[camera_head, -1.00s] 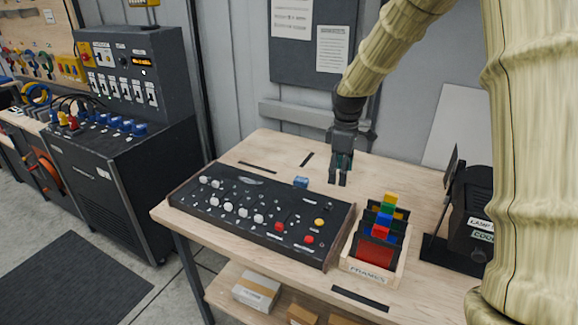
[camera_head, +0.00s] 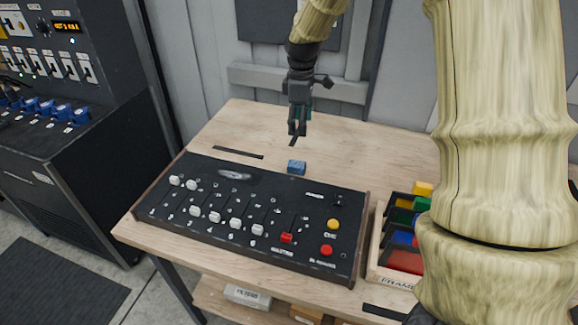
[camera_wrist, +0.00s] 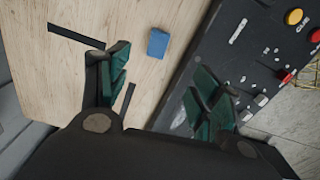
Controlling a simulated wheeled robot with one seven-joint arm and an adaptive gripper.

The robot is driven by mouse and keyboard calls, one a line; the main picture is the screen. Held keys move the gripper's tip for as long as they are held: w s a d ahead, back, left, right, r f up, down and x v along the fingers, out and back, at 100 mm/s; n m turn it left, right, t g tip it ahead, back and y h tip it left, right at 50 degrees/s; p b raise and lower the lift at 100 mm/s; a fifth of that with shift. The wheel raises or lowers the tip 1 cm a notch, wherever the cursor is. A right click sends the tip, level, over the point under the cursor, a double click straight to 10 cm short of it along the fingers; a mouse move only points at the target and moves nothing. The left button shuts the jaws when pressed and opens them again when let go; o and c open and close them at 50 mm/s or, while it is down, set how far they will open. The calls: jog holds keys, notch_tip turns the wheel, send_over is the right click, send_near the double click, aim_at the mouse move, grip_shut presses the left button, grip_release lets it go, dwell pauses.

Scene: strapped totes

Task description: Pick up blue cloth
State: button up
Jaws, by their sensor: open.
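The blue cloth (camera_head: 297,167) is a small folded blue block on the wooden table, just behind the black control panel. It also shows in the wrist view (camera_wrist: 158,43), lying on the wood beside the panel's edge. My gripper (camera_head: 297,133) points down above the table, a little behind the cloth in the head view. In the wrist view my gripper (camera_wrist: 160,85) has its green-padded fingers wide apart with nothing between them. The cloth lies beyond the fingertips and apart from them.
The black control panel (camera_head: 262,212) with sliders and red and yellow buttons fills the table's front. A wooden rack (camera_head: 378,262) of coloured frames stands to its right. A dark console (camera_head: 60,150) stands at left.

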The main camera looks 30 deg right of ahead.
jog(key=f, duration=0.1)
jog(key=b, duration=0.5)
send_over(297, 164)
notch_tip(297, 164, down, 9)
jog(key=shift+s+f, duration=0.1)
jog(key=shift+f, duration=0.1)
jog(key=shift+s+f, duration=0.2)
jog(key=shift+f, duration=0.3)
jog(key=shift+w+f+p, duration=0.15)
jog(key=shift+f+p, duration=0.3)
jog(key=shift+f, duration=0.1)
jog(key=shift+w+f+p, duration=0.15)
jog(key=shift+f+p, duration=0.15)
jog(key=shift+f, duration=0.75)
jog(key=shift+w+f+p, duration=0.1)
jog(key=shift+f+p, duration=0.15)
jog(key=shift+f, duration=0.75)
jog(key=c, duration=0.9)
